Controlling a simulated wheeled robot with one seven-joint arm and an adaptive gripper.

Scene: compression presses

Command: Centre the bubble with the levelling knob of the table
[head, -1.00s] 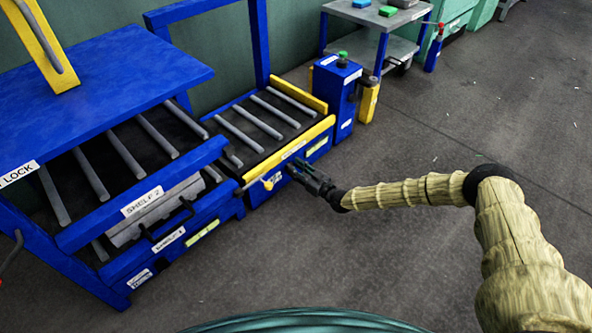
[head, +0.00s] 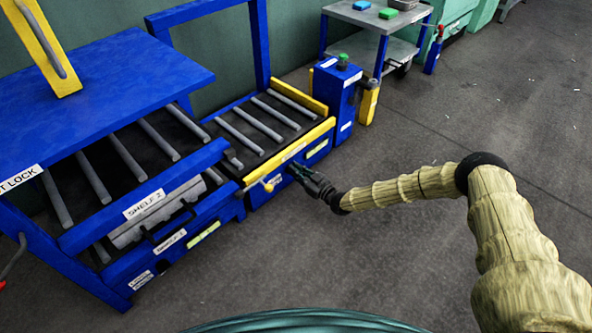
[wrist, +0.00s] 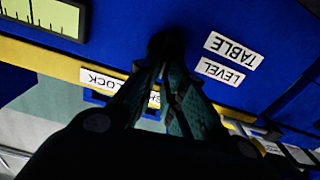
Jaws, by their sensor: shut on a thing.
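The table is a low blue roller table with a yellow front rail (head: 290,152). A dark levelling knob (wrist: 166,42) on its blue front shows in the wrist view, beside an upside-down "TABLE LEVEL" label (wrist: 228,58). My gripper (head: 296,170) is at this front face, its fingers (wrist: 168,72) shut on the knob, whose outline is dark and partly hidden. A yellow-green level gauge (wrist: 42,16) with dark tick marks is cut off at the upper left of the wrist view. I cannot make out the bubble.
A yellow-tipped lever (head: 268,186) sticks out just left of my gripper. The shelf unit (head: 100,85) stands left. A blue post with a green button (head: 343,62) and a trolley (head: 385,18) stand beyond. The floor to the right is open.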

